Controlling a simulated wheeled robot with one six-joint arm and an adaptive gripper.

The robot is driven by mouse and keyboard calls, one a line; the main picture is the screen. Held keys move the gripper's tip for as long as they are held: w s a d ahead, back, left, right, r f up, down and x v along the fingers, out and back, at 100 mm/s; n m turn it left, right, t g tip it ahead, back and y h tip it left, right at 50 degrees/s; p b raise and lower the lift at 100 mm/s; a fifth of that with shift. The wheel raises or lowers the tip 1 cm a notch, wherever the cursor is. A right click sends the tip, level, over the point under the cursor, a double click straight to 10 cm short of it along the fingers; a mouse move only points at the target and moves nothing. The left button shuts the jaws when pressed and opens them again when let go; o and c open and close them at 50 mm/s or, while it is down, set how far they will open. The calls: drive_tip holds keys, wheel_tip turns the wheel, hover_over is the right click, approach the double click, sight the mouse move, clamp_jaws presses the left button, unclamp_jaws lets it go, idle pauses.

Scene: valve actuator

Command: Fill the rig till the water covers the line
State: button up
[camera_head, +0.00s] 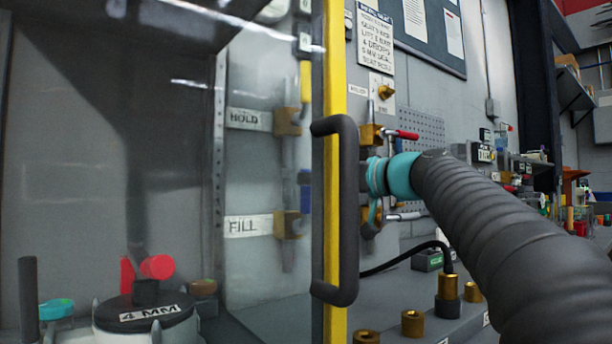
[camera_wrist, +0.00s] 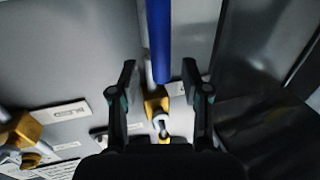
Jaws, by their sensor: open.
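The FILL label (camera_head: 248,225) and its brass valve (camera_head: 288,224) show through a clear panel in the head view. The HOLD label (camera_head: 248,119) and its brass valve (camera_head: 288,121) are above. My gripper (camera_wrist: 160,76) is open in the wrist view, with no held object visible. A blue bar (camera_wrist: 158,40) ends between its fingertips in the picture; I cannot tell whether they touch. A brass fitting (camera_wrist: 157,103) shows just below the bar. In the head view the yellow frame and dark handle largely hide my fingers. I cannot make out water or a line.
A clear panel with a yellow edge (camera_head: 335,60) and dark handle (camera_head: 348,210) stands before the rig. A pot marked 4 MM (camera_head: 145,312) is at lower left. A red-handled lever (camera_head: 405,134) is near my wrist. Brass fittings (camera_head: 412,323) stand on the bench.

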drive_tip(key=shift+x, duration=1.55)
drive_tip(key=shift+a, duration=0.1)
clamp_jaws()
